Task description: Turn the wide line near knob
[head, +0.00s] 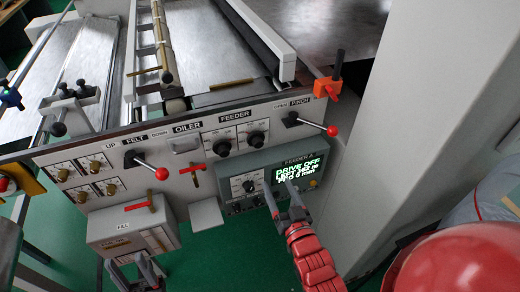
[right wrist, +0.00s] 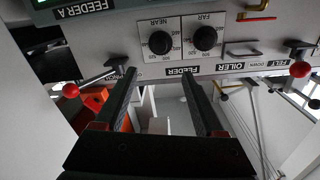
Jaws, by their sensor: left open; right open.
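Two black round knobs sit side by side under the FEEDER label. In the head view they are the right knob (head: 257,138) and the left knob (head: 222,147). The right wrist view shows them upside down, with the NEAR knob (right wrist: 160,42) left and the FAR knob (right wrist: 205,38) right. I cannot read a "wide line" label. My right gripper (head: 282,195) is open and empty in front of the FEEDER A box, below and right of these knobs. Its open fingers also show in the right wrist view (right wrist: 158,78), apart from the knobs. My left gripper (head: 134,266) is open and empty below the FILL box.
The FEEDER A box (head: 236,207) has a green-lit display (head: 299,170) and another black knob (head: 250,185). Red-ball levers stick out at FELT (head: 161,173) and PINCH (head: 331,131). Several brass knobs (head: 62,174) are at far left. A grey column (head: 400,130) stands right.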

